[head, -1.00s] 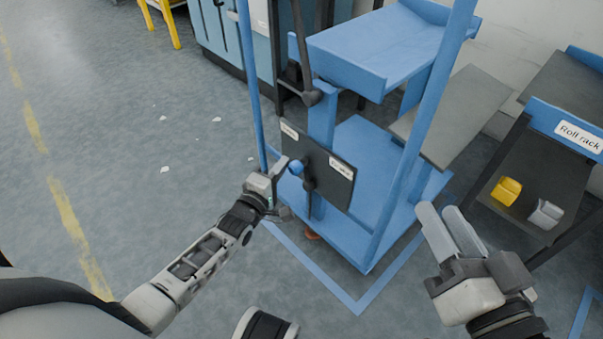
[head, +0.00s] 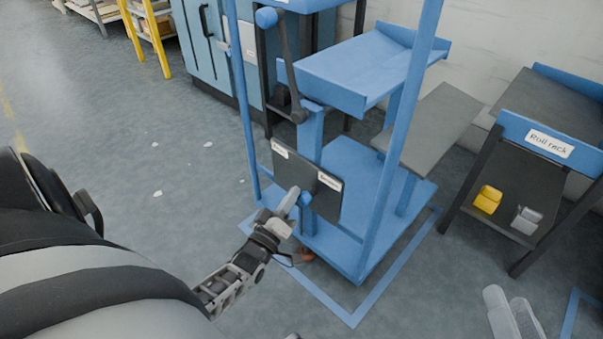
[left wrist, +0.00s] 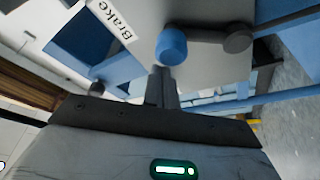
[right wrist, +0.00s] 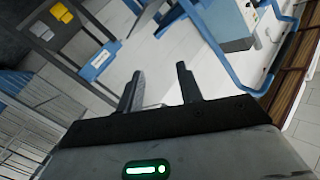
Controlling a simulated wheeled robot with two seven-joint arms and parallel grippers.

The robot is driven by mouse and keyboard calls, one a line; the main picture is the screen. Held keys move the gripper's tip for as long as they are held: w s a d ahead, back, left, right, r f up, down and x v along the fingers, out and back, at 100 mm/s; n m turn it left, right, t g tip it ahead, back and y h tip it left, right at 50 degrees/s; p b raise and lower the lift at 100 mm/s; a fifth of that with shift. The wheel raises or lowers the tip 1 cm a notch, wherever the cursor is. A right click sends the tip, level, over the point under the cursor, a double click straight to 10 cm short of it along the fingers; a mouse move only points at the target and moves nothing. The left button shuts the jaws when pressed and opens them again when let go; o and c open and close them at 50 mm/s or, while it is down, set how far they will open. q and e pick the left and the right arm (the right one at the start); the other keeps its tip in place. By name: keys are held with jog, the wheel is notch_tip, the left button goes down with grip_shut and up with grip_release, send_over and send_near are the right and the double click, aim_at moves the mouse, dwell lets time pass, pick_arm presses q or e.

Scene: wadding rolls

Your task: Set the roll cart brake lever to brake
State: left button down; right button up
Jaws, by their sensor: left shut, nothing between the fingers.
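The roll cart (head: 360,160) is a blue frame with a dark plate (head: 327,208) on its near side. The plate has a label at its upper left and a "Brake" label (head: 330,182) at its right, which also shows in the left wrist view (left wrist: 112,18). The brake lever's blue knob (head: 306,199) is low on the plate. In the left wrist view the knob (left wrist: 172,46) is just beyond my left fingertips; I cannot tell whether they touch. My left gripper (head: 293,193) is shut and empty. My right gripper (right wrist: 160,70) is open and empty, away from the cart.
A roll rack (head: 550,144) with a yellow piece (head: 488,199) and a grey piece (head: 525,220) stands at the right. Blue cabinets (head: 215,50) stand behind the cart. A blue floor line surrounds the cart. Floor to the left is mostly clear, with small white scraps.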

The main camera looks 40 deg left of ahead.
pick_arm(q)
jog(key=shift+d+f, duration=0.1)
jog(key=shift+d, duration=0.25)
pick_arm(e)
jog(key=shift+d+r+t, duration=0.1)
jog(key=shift+d+t, duration=0.15)
jog(key=shift+t, duration=0.05)
pick_arm(q)
jog(key=s+a+p, duration=0.1)
jog(key=s+p, duration=0.2)
jog(key=s, duration=0.6)
jog(key=shift+s+a+r+p, duration=0.2)
jog(key=shift+a+r+p, duration=0.05)
jog(key=shift+r+p, duration=0.1)
pick_arm(e)
jog(key=shift+d+f+n+g+h, duration=0.35)
jog(key=shift+f+n+g+h, duration=0.25)
jog(key=shift+h, duration=0.2)
